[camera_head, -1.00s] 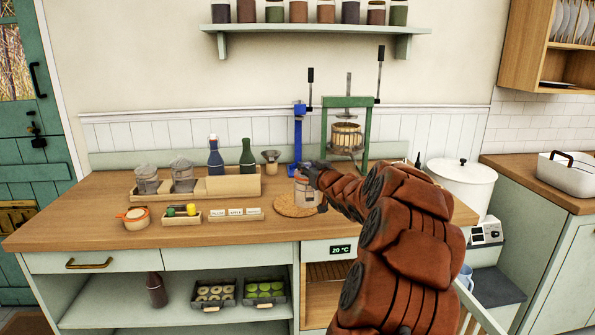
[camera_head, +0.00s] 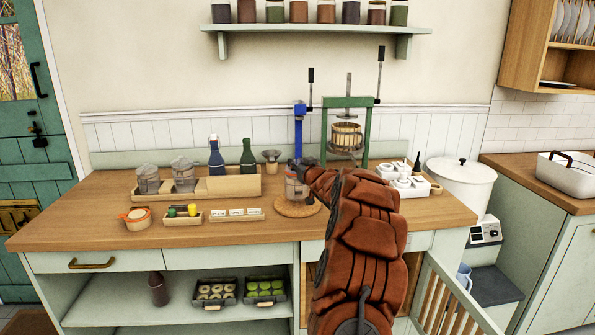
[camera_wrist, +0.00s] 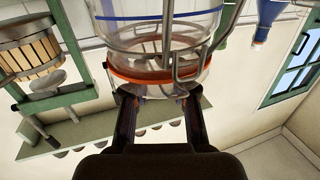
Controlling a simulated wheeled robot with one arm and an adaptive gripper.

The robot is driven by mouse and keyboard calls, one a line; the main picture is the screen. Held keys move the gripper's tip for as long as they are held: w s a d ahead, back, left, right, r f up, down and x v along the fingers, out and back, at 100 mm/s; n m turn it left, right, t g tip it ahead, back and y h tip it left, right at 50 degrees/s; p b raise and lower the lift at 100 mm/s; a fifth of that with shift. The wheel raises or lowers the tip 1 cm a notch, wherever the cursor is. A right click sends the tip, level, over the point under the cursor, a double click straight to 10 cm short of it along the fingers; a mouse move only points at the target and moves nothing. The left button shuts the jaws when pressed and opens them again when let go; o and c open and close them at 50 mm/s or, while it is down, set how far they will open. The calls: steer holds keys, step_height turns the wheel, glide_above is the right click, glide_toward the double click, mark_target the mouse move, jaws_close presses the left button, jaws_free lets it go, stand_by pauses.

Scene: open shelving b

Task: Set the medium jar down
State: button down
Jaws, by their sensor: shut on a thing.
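The medium jar (camera_head: 293,189) is clear glass with an orange ring and a wire clip. My gripper (camera_head: 300,168) is shut on it. The jar is upright over the round cork mat (camera_head: 309,211) at the front of the wooden counter. I cannot tell whether its base touches the mat. In the wrist view the jar (camera_wrist: 158,35) fills the top middle. The gripper's two fingers (camera_wrist: 160,95) close on it near the orange ring. My gripper and arm hide part of the jar in the head view.
A blue bottle-capper stand (camera_head: 298,130) and a green fruit press (camera_head: 346,135) stand behind the jar. A wooden tray (camera_head: 236,186) with jars and bottles is to the left. A small label box (camera_head: 237,215) is near the mat. A white tray (camera_head: 405,187) is right.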

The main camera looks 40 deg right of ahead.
steer(key=shift+f, duration=1.25)
steer(key=c, duration=0.9)
jaws_free()
steer(key=shift+f, duration=0.1)
steer(key=shift+s, duration=0.1)
steer(key=shift+b+v, duration=1.1)
steer(key=shift+v, duration=4.9)
